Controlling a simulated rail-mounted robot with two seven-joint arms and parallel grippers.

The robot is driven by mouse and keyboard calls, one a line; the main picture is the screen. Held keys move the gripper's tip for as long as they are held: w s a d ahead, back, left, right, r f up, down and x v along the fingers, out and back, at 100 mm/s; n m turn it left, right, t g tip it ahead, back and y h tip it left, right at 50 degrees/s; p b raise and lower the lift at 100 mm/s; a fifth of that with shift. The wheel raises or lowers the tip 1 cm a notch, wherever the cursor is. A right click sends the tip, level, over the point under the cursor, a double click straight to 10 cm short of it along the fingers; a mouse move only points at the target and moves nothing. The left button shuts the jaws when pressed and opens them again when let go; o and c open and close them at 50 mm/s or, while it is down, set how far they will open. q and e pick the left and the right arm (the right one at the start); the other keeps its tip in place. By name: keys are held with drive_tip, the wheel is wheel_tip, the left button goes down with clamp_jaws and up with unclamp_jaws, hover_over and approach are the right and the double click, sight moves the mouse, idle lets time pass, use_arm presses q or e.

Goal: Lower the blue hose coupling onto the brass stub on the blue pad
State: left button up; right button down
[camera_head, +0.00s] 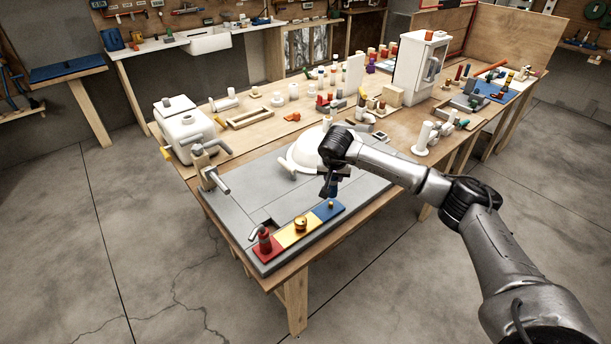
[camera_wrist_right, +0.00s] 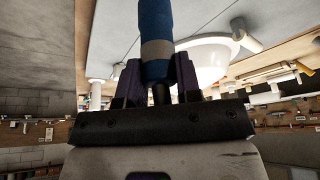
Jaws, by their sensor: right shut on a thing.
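The blue hose coupling (camera_wrist_right: 155,25), with a grey band, stands upright between the jaws of my right gripper (camera_wrist_right: 158,82) in the right wrist view. In the head view my right gripper (camera_head: 330,183) points down at the table's front part and is shut on the coupling, which shows only as a small dark blue shape. The blue pad (camera_head: 321,215) is the right end of a red, yellow and blue strip. The small brass stub (camera_head: 331,205) stands on it, just below the gripper. I cannot tell whether coupling and stub touch. My left gripper is not in view.
A brass fitting (camera_head: 300,223) stands on the yellow pad and a red cylinder (camera_head: 265,240) on the red pad.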

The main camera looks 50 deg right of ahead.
sight(332, 187)
drive_tip(key=shift+f, duration=0.25)
idle(0.3)
drive_tip(key=shift+f+b, duration=0.3)
drive_tip(key=shift+f, duration=1)
drive_tip(key=shift+f+b, duration=0.15)
drive_tip(key=shift+b, duration=0.15)
drive_tip(key=shift+f, duration=0.2)
drive_tip(key=shift+f, duration=0.4)
drive_tip(key=shift+f+b, duration=0.3)
drive_tip(key=shift+f, duration=0.05)
idle(0.6)
drive_tip(key=shift+f, duration=0.5)
idle(0.3)
